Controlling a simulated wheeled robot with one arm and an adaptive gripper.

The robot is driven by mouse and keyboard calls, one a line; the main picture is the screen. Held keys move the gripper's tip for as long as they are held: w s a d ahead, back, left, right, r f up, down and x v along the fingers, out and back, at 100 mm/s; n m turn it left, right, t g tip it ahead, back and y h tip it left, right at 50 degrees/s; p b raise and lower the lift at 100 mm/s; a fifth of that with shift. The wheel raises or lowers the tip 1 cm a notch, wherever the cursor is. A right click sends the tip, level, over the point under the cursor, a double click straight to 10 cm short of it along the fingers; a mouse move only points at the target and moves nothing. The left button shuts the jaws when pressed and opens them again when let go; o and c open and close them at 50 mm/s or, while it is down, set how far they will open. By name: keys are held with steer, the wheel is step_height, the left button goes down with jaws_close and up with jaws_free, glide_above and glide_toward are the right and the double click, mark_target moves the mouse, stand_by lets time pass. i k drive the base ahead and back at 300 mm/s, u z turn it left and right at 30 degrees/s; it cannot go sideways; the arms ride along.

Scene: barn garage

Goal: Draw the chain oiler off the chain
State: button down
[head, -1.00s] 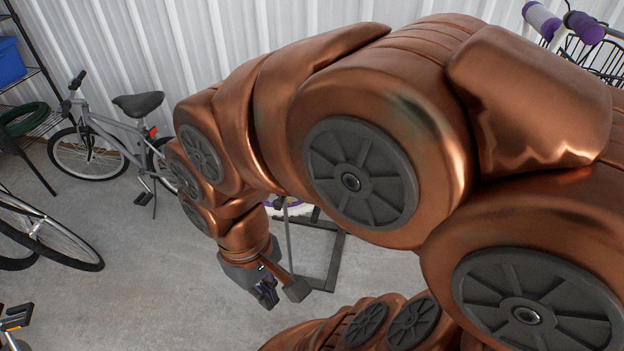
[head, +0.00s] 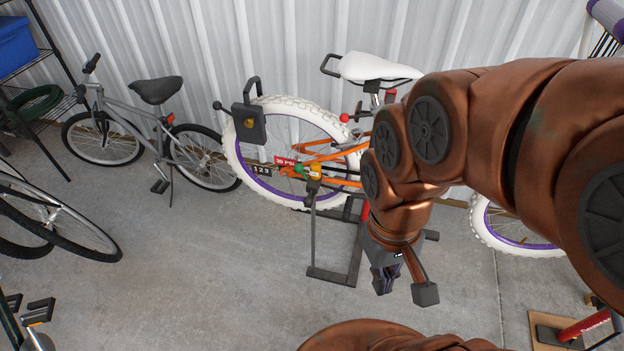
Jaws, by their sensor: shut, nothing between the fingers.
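An orange bicycle (head: 330,155) with white tyres and purple rims is held on a dark stand (head: 333,275). Small red, green and yellow parts (head: 308,170) sit near its rear hub and chain area. A dark box with a handle and a yellow spot (head: 248,124) is in front of the rear tyre's upper left. I cannot tell which of these is the chain oiler, and the chain itself is too small to make out. My gripper (head: 384,284) is shut and empty, pointing down, to the right of the stand and apart from the coloured parts.
A grey bicycle (head: 150,130) stands at the left by the wall, near a shelf with a blue bin (head: 15,45). Another wheel (head: 45,225) is at the left edge. A red item on a wooden base (head: 580,330) is at lower right.

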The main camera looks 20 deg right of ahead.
mark_target(316, 177)
steer(key=u, duration=0.9)
steer(key=k, duration=0.4)
steer(key=u, duration=1)
